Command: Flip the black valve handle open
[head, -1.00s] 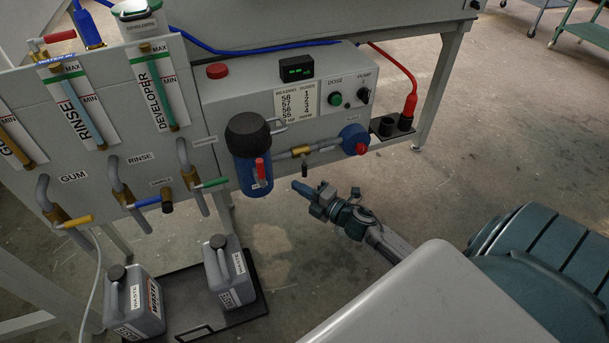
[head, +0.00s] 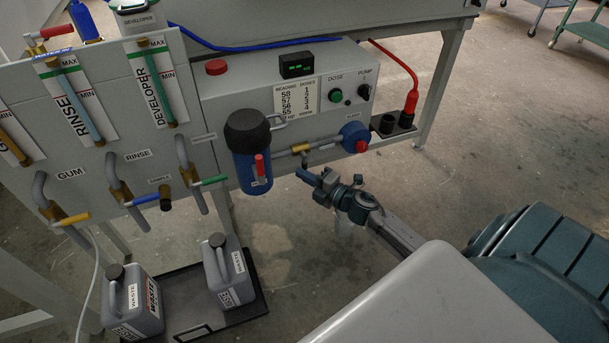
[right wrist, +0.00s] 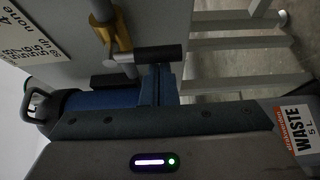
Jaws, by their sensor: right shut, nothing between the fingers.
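The black valve handle (head: 305,161) hangs down from a brass valve (head: 300,148) on the pipe between the blue filter housing and the blue round fitting. In the right wrist view the handle (right wrist: 158,53) is a short black cylinder sticking out from the brass valve (right wrist: 122,42). My right gripper (head: 301,174) is shut and empty just below the handle, and its tips partly overlap it in the head view. In the right wrist view the blue fingertips (right wrist: 160,72) are right beside the handle; whether they touch it I cannot tell. My left gripper is not in view.
A blue filter housing (head: 252,172) with a red handle stands left of the valve. The blue fitting with a red knob (head: 355,138) is to the right. Waste cans (head: 228,270) stand on a low tray (head: 262,305). Floor below the valve is clear.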

